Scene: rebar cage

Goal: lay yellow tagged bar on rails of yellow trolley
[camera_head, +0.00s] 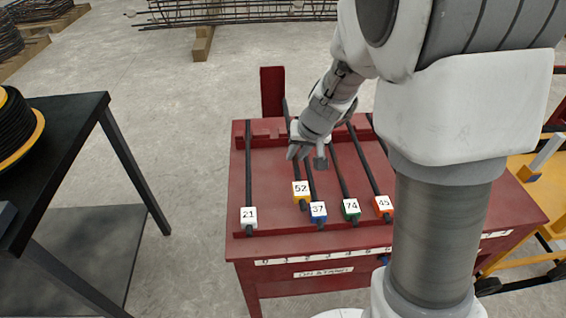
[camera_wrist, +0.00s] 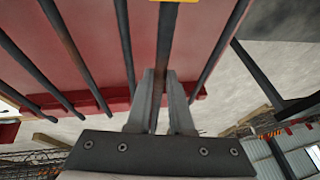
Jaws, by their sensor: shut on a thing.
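The yellow tagged bar, with its tag marked 52 (camera_head: 301,188), is over the red bench (camera_head: 270,175). My gripper (camera_head: 306,150) is shut on this bar partway along its length. In the wrist view the bar (camera_wrist: 165,40) runs between my gripper's two fingers (camera_wrist: 162,100), with a bit of yellow tag at the top edge. The tag sits a little farther back than the neighbouring tags; I cannot tell whether the bar is clear of the bench. The yellow trolley (camera_head: 520,170) shows partly at the right, its rails mostly hidden by my arm.
Bars tagged white 21 (camera_head: 248,217), blue 37 (camera_head: 318,211), green 74 (camera_head: 351,209) and red-orange 45 (camera_head: 383,206) lie close by on the bench. A dark table (camera_head: 70,110) with a black coil stands left. Open floor lies between them.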

